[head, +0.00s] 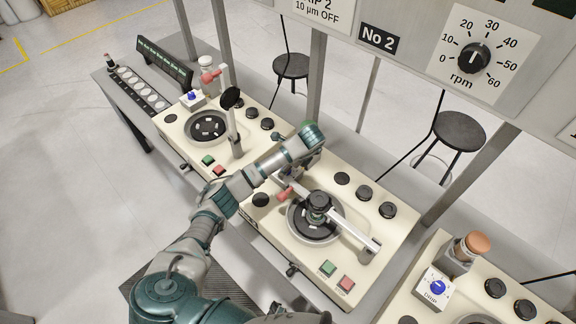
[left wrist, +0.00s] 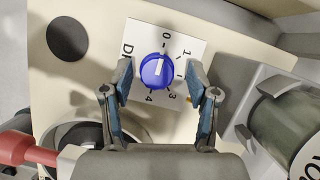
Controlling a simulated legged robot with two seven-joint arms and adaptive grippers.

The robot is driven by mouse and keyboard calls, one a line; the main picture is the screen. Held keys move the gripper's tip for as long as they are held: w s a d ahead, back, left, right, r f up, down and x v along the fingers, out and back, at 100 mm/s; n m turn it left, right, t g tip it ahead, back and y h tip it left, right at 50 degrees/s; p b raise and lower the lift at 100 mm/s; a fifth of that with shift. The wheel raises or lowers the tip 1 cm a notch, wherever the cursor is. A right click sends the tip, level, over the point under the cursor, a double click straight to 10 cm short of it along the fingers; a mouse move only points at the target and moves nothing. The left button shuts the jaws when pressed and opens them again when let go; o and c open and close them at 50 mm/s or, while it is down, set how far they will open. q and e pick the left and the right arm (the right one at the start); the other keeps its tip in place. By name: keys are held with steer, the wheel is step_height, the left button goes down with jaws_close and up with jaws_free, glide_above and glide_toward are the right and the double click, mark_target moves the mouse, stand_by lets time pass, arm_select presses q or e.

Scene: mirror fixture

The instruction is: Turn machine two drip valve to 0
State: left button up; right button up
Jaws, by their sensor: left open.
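The drip valve is a blue round knob (left wrist: 157,71) with a white pointer mark, on a white plate (left wrist: 184,44) with printed numbers including 0, 1, 3 and 4. The mark lies roughly toward the 0 side, but its exact setting is hard to tell. My left gripper (left wrist: 158,82) is open in the left wrist view, one finger on each side of the knob. A gap shows on both sides. In the head view my left arm reaches over the back of the middle machine (head: 272,228), and my wrist hides the valve there. My right gripper is not in view.
A clear bottle (left wrist: 285,125) stands right of the valve. A red handle (left wrist: 28,150) is at lower left, and a black round cap (left wrist: 67,36) at upper left. The middle machine's turntable (head: 291,222) and arm bar (head: 352,232) are close to my wrist.

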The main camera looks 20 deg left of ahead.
arm_select(q)
steer(key=shift+r, duration=0.1)
steer(key=v, duration=1.1)
steer(key=shift+d+r, duration=0.25)
steer(key=shift+r, duration=0.05)
